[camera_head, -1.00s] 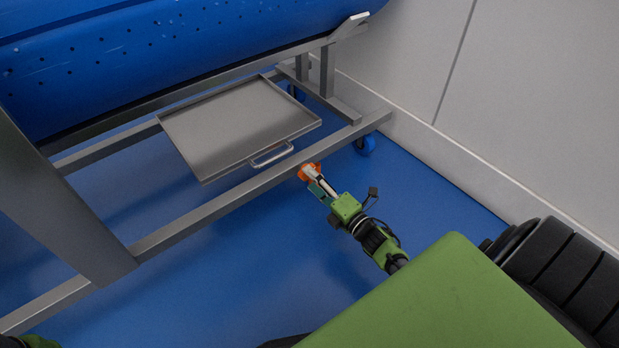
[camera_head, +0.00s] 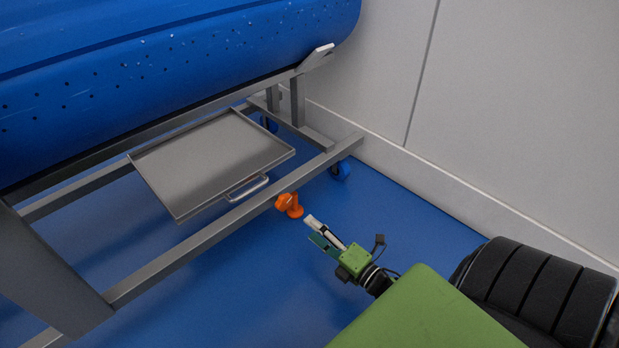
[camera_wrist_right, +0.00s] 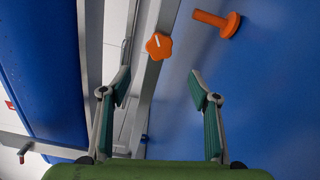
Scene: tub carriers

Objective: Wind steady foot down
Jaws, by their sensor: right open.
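The orange steady foot shows by the frame's lower rail, with a lobed knob (camera_head: 284,201) and a round pad (camera_head: 296,211). In the right wrist view the star-shaped knob (camera_wrist_right: 158,45) has a white mark on its face and sits against the grey rail. The orange stem with its disc pad (camera_wrist_right: 228,25) shows to its right. Whether the pad touches the floor I cannot tell. My right gripper (camera_head: 312,229) is open and empty, a short gap from the foot. In the wrist view the knob lies ahead, between and beyond the fingertips (camera_wrist_right: 160,77). My left gripper is out of view.
The grey carrier frame (camera_head: 200,247) bears a big blue tub (camera_head: 180,75). A metal tray (camera_head: 205,160) with a handle hangs under it. Blue floor (camera_head: 400,215) is free right of the rail.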

